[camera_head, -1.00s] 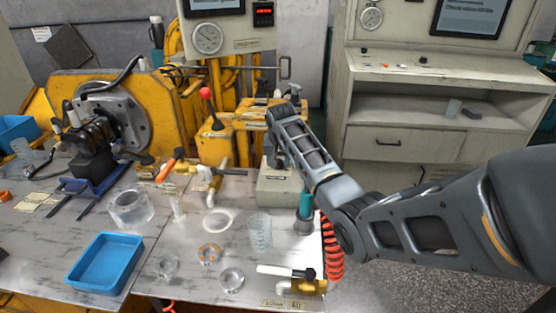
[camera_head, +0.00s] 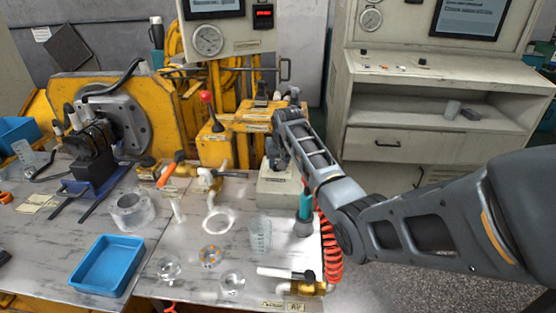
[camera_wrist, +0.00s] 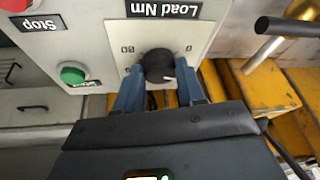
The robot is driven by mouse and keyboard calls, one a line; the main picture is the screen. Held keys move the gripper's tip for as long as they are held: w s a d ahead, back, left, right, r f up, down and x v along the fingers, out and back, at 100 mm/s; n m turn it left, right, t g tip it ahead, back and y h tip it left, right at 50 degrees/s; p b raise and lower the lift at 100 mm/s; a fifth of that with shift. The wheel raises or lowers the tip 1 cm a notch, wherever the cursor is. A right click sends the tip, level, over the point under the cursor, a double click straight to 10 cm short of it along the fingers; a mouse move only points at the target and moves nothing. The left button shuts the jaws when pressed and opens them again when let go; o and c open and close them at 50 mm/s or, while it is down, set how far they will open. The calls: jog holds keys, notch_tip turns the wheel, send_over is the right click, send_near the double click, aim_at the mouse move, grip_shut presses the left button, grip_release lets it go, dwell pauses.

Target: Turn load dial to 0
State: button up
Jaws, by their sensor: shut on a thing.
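The load dial (camera_wrist: 159,66) is a round black knob on a pale panel (camera_wrist: 108,35) in the wrist view. The panel appears upside down, with "Load Nm" above the dial and scale marks on either side. A small light mark shows on the knob's lower right edge. My gripper (camera_wrist: 159,88) has its two blue fingers on both sides of the knob, shut on it. In the head view my gripper (camera_head: 274,152) is at the grey control box (camera_head: 284,188); the dial is hidden there.
A green button (camera_wrist: 72,73) and a red button (camera_wrist: 15,5) sit left of the dial. Yellow metalwork (camera_wrist: 264,90) is close on the right. Glassware, a blue tray (camera_head: 106,265) and a teal-handled tool (camera_head: 305,205) stand on the bench below.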

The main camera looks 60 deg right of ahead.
jog(key=n, duration=0.2)
jog(key=n+t+y+p, duration=0.1)
jog(key=n, duration=0.1)
jog(key=shift+d+n+y, duration=0.15)
jog(key=shift+n+y, duration=0.15)
jog(key=shift+d+n+y+b, duration=0.1)
jog(key=shift+n+y+b, duration=0.75)
jog(key=shift+n, duration=1.75)
jog(key=o, duration=1)
jog(key=shift+o, duration=0.2)
jog(key=v, duration=0.7)
jog(key=shift+s+r, duration=0.3)
jog(key=shift+d, duration=0.1)
